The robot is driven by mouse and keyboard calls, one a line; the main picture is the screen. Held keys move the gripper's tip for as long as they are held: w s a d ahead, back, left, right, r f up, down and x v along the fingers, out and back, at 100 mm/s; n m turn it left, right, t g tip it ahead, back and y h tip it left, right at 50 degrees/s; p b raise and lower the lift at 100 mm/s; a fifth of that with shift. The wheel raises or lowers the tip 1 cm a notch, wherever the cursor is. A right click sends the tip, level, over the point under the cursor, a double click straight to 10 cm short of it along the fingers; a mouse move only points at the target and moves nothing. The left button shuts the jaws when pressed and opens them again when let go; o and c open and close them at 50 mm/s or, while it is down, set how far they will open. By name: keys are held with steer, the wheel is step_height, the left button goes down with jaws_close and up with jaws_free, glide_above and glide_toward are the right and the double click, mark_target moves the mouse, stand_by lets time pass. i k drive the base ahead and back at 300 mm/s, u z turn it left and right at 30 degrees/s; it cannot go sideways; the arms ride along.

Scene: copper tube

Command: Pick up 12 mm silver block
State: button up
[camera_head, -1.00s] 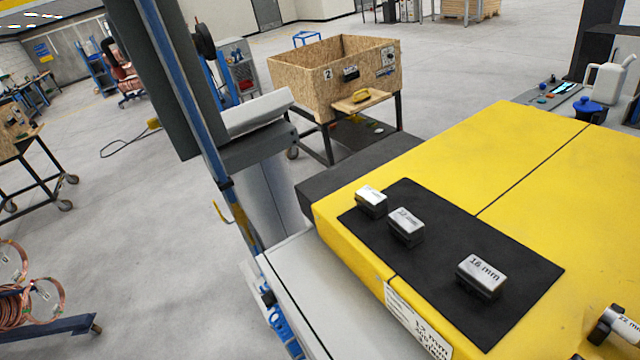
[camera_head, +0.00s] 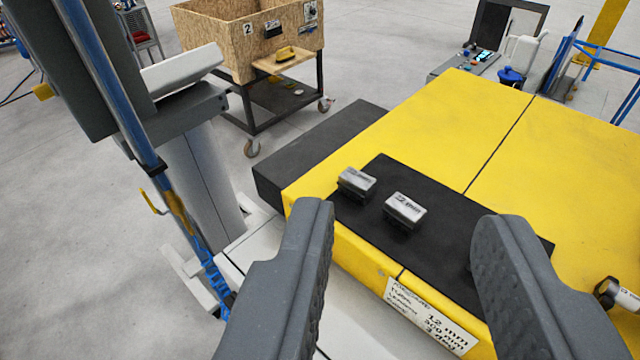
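Two small silver blocks stand on a black mat (camera_head: 445,265) on the yellow machine top. The left block (camera_head: 357,184) has a label too small to read surely. The middle block (camera_head: 404,210) has a label that looks like "22 mm". A third block, lettered "16 mm" in the earlier frame, is almost wholly hidden behind my right finger. I cannot tell surely which block is the 12 mm one. My gripper (camera_head: 402,222) is open and empty. Its two grey fingers are wide apart in the foreground, with the left and middle blocks showing between them.
The yellow machine (camera_head: 430,130) carries a white sign (camera_head: 430,318) reading "12 mm" on its front edge. A blue and grey post (camera_head: 150,150) stands close on the left. A wooden crate (camera_head: 215,45) on a wheeled cart is behind. A dark, round-ended part (camera_head: 608,292) lies at right.

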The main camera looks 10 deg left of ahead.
mark_target(355, 185)
steer(key=k, duration=1.15)
steer(key=u, duration=0.9)
steer(key=i, duration=1.8)
steer(key=z, duration=0.4)
